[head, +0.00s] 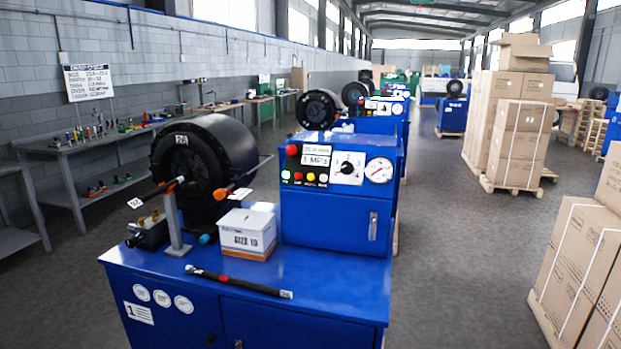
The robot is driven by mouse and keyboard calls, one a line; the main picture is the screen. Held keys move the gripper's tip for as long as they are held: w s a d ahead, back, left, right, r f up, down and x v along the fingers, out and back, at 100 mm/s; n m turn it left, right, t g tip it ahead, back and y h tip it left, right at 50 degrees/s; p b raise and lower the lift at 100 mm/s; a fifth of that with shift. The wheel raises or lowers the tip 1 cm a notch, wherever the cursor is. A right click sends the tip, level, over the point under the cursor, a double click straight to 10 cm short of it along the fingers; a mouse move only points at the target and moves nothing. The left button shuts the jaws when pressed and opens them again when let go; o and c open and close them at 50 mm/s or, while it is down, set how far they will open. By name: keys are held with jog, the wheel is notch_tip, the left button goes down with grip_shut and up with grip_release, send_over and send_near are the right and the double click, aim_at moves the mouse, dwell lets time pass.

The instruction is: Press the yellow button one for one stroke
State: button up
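The blue crimper cabinet (335,215) in front carries a control panel on its upper face. A row of small buttons runs along the lower left of the panel. The yellow button (310,177) is the third in this row, small and hard to make out in detail. Nothing covers it. My gripper is not in view.
Beside the buttons are a larger red button (292,150), a black rotary knob (347,168) and a round gauge (379,170). Cartons (580,265) stand right, past open floor.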

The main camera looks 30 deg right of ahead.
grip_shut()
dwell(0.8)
